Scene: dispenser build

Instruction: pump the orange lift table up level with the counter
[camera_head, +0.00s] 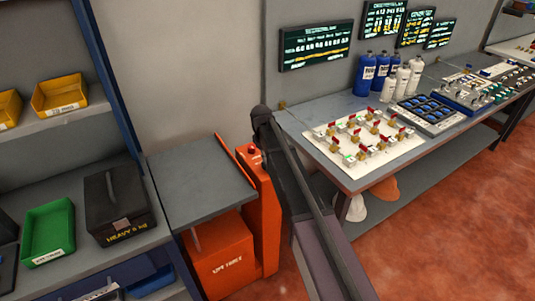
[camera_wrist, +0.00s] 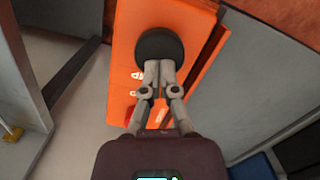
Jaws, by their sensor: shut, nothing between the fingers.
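The orange lift table (camera_head: 222,262) stands between the left shelf and the right counter, with a flat grey top (camera_head: 195,182) and an orange column (camera_head: 265,225) at its right. In the head view its top looks lower than the right counter (camera_head: 395,160). In the wrist view, a round black knob (camera_wrist: 160,44) sits on the orange column (camera_wrist: 122,70). My gripper (camera_wrist: 159,66) is shut and empty, its fingertips overlapping the knob's lower edge. I cannot tell whether they touch it. In the head view my arm hides the knob and fingertips.
A black box marked heavy (camera_head: 117,205) and a green bin (camera_head: 48,232) sit on the left shelf. A white valve board (camera_head: 362,145), blue bottles (camera_head: 366,75) and a tray of blue parts (camera_head: 430,113) crowd the right counter. Red floor is open at lower right.

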